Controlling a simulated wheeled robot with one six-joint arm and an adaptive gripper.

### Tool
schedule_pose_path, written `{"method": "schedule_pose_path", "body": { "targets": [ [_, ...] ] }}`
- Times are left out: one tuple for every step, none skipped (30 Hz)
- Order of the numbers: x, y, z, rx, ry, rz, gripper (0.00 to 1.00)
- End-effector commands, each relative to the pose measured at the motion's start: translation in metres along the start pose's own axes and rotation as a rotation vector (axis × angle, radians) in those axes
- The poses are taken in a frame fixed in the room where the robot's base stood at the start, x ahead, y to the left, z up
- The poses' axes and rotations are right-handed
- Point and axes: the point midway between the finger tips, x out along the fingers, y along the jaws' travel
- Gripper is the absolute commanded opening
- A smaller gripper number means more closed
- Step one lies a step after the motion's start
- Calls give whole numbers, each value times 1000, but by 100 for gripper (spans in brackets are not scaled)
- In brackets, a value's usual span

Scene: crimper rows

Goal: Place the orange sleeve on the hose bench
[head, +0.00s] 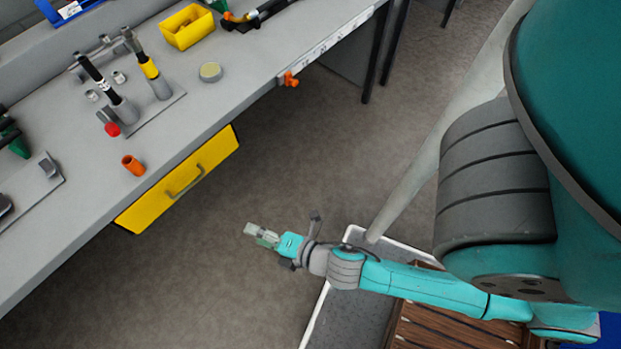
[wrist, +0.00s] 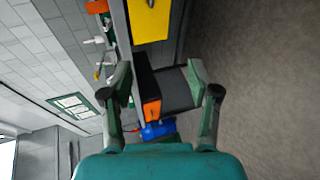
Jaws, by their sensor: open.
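The orange sleeve (head: 132,165) is a short hollow tube on the grey bench (head: 215,95), near its front edge and above the yellow drawer (head: 185,182). In the wrist view, an orange thing (wrist: 97,7) at the top left may be the same sleeve, but I cannot tell. My gripper (head: 254,233) is out over the floor, in front of the bench and well apart from the sleeve. In the wrist view, my gripper (wrist: 161,78) is open, with nothing held between its fingers.
A crimper stand (head: 150,112) with upright handles stands behind the sleeve, with a red knob beside it. A yellow bin (head: 187,26) and a round tin (head: 210,72) sit farther along. An orange clamp (head: 290,80) juts from the bench edge. The floor (head: 240,285) around my gripper is clear.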

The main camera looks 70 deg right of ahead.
Motion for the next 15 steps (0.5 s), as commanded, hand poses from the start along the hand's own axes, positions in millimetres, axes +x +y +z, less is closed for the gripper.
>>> {"method": "schedule_pose_path", "body": {
  "targets": [
    [-21,-3,1,113,11,-12,61],
    [-32,-3,1,191,17,-15,61],
    [-47,-3,1,294,25,-19,61],
    [-58,-2,1,371,31,-21,61],
    [-69,0,1,448,35,-23,61],
    [-83,2,2,552,38,-26,61],
    [-94,5,2,631,41,-25,61],
    [-104,8,2,708,43,-26,61],
    [-118,13,2,812,44,-25,61],
    [-127,16,3,890,44,-22,61],
    [-136,21,3,965,43,-19,61],
    [-148,26,4,1063,41,-15,61],
    [-156,31,5,1130,41,-10,61],
    [-163,35,6,1194,39,-5,61],
    [-172,40,7,1274,37,2,61]
  ]
}}
